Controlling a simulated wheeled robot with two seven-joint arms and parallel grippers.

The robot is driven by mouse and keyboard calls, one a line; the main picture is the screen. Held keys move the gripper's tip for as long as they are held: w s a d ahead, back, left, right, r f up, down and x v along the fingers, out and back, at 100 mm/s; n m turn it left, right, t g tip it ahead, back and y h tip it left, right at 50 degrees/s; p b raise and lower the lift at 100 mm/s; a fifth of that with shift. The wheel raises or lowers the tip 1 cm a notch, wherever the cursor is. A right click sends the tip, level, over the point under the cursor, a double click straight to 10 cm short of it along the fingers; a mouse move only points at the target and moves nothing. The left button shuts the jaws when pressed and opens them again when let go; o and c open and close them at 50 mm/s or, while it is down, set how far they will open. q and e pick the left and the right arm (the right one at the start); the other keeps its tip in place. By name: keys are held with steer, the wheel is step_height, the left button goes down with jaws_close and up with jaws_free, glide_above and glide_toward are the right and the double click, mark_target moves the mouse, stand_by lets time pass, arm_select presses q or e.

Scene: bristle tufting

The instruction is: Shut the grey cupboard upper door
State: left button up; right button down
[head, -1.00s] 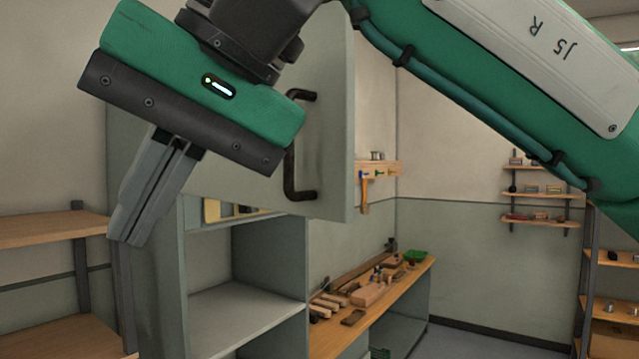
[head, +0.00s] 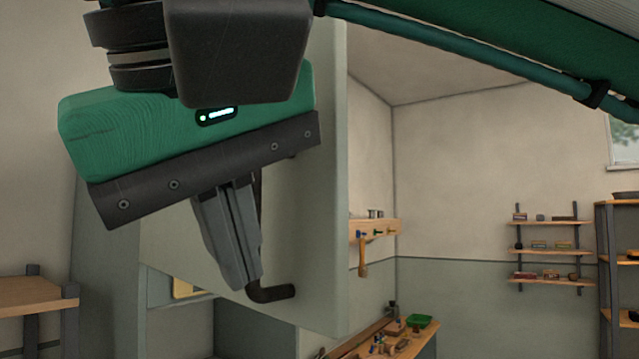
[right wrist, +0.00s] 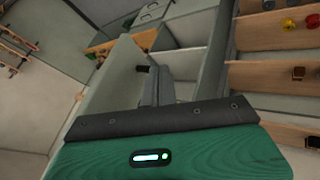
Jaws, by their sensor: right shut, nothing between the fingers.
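The grey cupboard's upper door (head: 315,230) stands open in the head view, seen at a steep angle, with a black bar handle (head: 272,293) on its face. My right gripper (head: 241,284) points down in front of the door, its fingers shut and empty. The fingers overlap the handle's left side in the picture; I cannot tell whether they touch it. In the right wrist view, the door (right wrist: 112,85) lies left of the fingers (right wrist: 157,75), and a dark handle end (right wrist: 142,68) shows close by their tips. The gripper hides much of the door. My left gripper is out of view.
The cupboard's lower open part (head: 180,325) shows under the door. A wooden bench (head: 405,345) with tools and a green tray (head: 419,321) stands behind on the right. Wall shelves (head: 545,250) hang farther back. A wooden shelf unit (head: 35,293) is at the left.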

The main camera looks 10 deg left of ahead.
mark_target(293, 282)
steer(key=w+f, duration=0.1)
steer(key=w, duration=0.1)
steer(key=w+d+f+p, duration=0.1)
steer(key=w, duration=0.1)
steer(key=w+f+p, duration=0.1)
steer(key=w, duration=0.1)
steer(key=shift+d, duration=0.15)
steer(key=shift+w+d+f+p, duration=0.1)
steer(key=shift+d+p, duration=0.1)
steer(key=shift+p, duration=0.1)
steer(key=shift+w+d, duration=0.1)
steer(key=shift+w, duration=0.05)
steer(key=shift+w+f, duration=0.15)
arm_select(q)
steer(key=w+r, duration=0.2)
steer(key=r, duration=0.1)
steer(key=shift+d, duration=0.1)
arm_select(e)
steer(key=shift+a, duration=0.2)
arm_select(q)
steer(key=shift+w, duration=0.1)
